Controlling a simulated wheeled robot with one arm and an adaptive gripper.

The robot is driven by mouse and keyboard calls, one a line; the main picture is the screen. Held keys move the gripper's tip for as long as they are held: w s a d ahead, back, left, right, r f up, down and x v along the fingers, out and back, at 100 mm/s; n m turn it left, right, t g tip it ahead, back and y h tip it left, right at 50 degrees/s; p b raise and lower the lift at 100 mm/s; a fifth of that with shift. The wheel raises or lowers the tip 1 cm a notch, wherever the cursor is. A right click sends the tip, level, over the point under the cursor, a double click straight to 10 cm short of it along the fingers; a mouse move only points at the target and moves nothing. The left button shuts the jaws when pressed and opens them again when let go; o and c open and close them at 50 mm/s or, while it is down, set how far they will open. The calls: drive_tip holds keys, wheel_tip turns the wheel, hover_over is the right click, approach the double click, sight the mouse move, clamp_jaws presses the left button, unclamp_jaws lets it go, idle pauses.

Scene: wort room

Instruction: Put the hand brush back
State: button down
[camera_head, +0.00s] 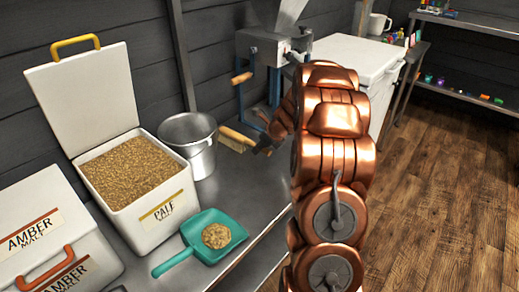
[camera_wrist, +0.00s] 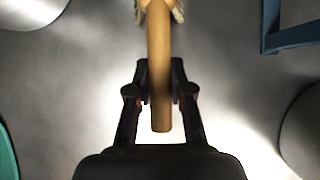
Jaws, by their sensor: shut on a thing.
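The hand brush (camera_head: 236,136) has a wooden handle and pale bristles. It is over the metal bench, between the steel bucket and the blue mill stand. My gripper (camera_head: 263,146) is shut on its handle. In the wrist view the brush handle (camera_wrist: 159,70) runs between the two fingers of my gripper (camera_wrist: 160,92), and the bristle end is at the top edge, partly cut off. I cannot tell whether the brush touches the bench. My copper arm hides part of the bench and mill.
A steel bucket (camera_head: 190,142) stands left of the brush. An open bin of pale malt (camera_head: 160,214), a closed amber malt bin (camera_head: 45,235) and a teal scoop with grain (camera_head: 196,243) are on the bench. The mill (camera_head: 268,56) stands behind. Bare bench (camera_head: 232,184) shows in front of the bucket.

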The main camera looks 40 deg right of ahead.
drive_tip(key=c, duration=1)
unclamp_jaws()
drive_tip(key=shift+o, duration=0.2)
drive_tip(key=v, duration=1.2)
drive_tip(key=shift+a, duration=0.1)
